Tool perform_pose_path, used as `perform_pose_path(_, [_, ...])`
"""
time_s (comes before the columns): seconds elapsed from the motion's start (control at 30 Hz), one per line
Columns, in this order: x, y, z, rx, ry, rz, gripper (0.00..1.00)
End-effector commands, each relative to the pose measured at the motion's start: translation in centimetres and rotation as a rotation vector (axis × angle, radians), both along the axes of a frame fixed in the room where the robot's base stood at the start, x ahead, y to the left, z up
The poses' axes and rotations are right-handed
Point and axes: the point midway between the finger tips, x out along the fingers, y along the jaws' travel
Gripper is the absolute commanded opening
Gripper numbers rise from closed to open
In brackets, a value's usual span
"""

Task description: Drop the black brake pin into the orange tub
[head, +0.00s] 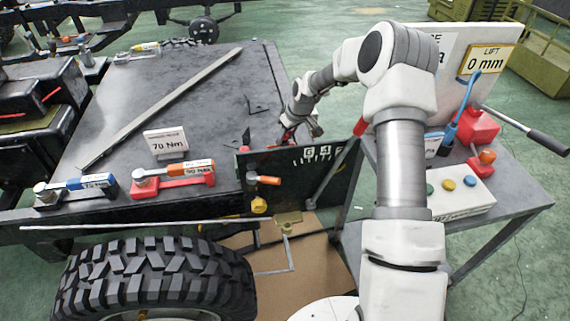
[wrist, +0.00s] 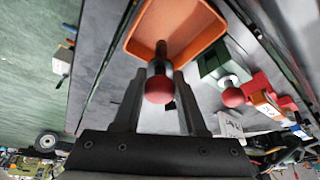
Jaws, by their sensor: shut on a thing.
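My gripper (wrist: 159,74) is shut on the black brake pin (wrist: 158,60), which has a round red knob (wrist: 158,91) at its near end. The orange tub (wrist: 202,44) is at the top of the wrist view, and the pin's far part overlaps its near edge in the picture. I cannot tell how high the pin is above the tub. In the head view my gripper (head: 301,130) is over the right end of the dark bench, partly covered by my arm. I cannot make out the tub or the pin there.
A green block (wrist: 213,63) and another red knob (wrist: 233,97) are right of the tub. Red and blue torque tools (head: 173,180) lie on the dark bench (head: 215,100) beside a 70 Nm sign (head: 166,142). A tyre (head: 155,280) stands in front. A cart (head: 520,185) is at right.

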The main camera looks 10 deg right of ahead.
Motion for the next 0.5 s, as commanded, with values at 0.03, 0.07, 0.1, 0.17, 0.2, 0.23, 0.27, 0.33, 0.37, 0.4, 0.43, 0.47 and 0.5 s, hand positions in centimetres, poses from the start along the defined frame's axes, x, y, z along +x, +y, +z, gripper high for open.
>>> perform_pose_path(0.03, [0.03,0.00,0.07,0.000,-0.001,0.000,0.43])
perform_pose_path(0.07, [0.02,0.00,0.06,0.000,-0.001,0.000,0.48])
perform_pose_path(0.1, [0.02,0.01,0.06,0.000,-0.001,0.000,0.55])
perform_pose_path(0.17, [0.02,0.01,0.05,0.000,-0.001,0.000,0.66])
perform_pose_path(0.2, [0.02,0.01,0.05,0.000,0.000,0.000,0.73])
perform_pose_path(0.23, [0.01,0.01,0.05,0.000,0.000,0.000,0.76])
perform_pose_path(0.27, [0.01,0.01,0.05,0.000,0.000,0.000,0.76])
perform_pose_path(0.33, [0.00,0.01,0.04,0.000,0.000,0.000,0.76])
perform_pose_path(0.37, [0.00,0.01,0.04,0.000,0.000,0.000,0.76])
perform_pose_path(0.4, [0.00,0.01,0.04,0.000,0.000,0.000,0.76])
perform_pose_path(0.43, [0.00,0.01,0.04,0.000,0.000,0.000,0.76])
perform_pose_path(0.47, [-0.03,0.01,0.00,0.000,0.001,0.000,0.76])
perform_pose_path(0.5, [-0.04,-0.01,0.05,0.000,0.001,0.000,0.76])
